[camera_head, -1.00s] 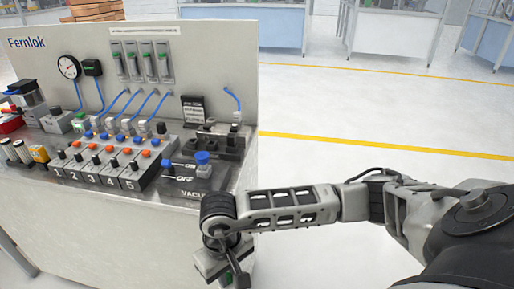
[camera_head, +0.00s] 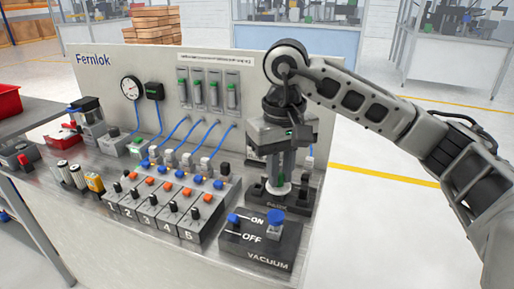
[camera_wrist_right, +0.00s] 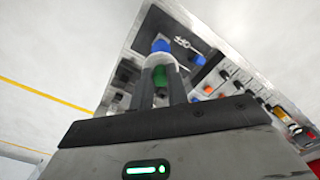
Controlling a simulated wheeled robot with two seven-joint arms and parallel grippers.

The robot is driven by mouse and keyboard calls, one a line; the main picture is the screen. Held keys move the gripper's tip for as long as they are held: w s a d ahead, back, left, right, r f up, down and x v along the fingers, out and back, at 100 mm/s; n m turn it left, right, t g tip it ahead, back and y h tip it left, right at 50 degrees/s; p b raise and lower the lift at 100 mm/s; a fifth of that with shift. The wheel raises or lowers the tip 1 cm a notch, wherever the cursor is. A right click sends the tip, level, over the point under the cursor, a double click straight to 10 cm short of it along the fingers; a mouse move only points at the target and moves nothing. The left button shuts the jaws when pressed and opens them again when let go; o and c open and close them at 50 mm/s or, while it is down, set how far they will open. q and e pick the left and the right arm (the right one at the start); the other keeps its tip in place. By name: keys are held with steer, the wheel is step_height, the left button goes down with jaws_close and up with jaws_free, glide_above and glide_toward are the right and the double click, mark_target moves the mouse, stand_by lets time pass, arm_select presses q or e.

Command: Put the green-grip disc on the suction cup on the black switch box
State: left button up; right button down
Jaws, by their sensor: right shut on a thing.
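The black switch box (camera_head: 262,250), marked ON, OFF and VACUUM, stands at the bench's front right. A blue cup-like piece (camera_head: 275,216), apparently the suction cup, is on its right side. A blue-knobbed lever (camera_head: 234,218) is on its left. My right gripper (camera_head: 279,178) points down behind the switch box, over a black fixture. It is shut on the green-grip disc; the green grip (camera_wrist_right: 160,80) shows between the fingers, with the pale disc (camera_wrist_right: 160,61) beyond. Whether the disc touches the fixture is unclear. My left gripper is not in view.
The black fixture (camera_head: 303,196) stands behind the switch box. A row of numbered switch blocks (camera_head: 150,212) is on the left. The upright Fernlok panel (camera_head: 105,88) closes the back. Open floor lies right of the bench.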

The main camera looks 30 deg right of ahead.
steer(key=shift+w, duration=0.4)
steer(key=shift+w+f, duration=0.1)
steer(key=shift+s+f+b, duration=0.3)
steer(key=shift+f+b, duration=0.1)
steer(key=shift+f, duration=0.05)
steer(key=shift+s+f, duration=0.1)
steer(key=shift+f, duration=0.25)
step_height(320, 180, down, 4)
steer(key=b, duration=0.3)
steer(key=shift+f, duration=0.2)
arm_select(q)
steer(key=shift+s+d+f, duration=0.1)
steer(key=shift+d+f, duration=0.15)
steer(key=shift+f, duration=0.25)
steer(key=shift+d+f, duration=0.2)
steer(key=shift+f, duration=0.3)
arm_select(e)
steer(key=shift+f, duration=0.25)
arm_select(q)
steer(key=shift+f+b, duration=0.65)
steer(key=shift+b, duration=0.15)
arm_select(e)
steer(key=shift+f, duration=0.65)
steer(key=c, duration=1.3)
jaws_free()
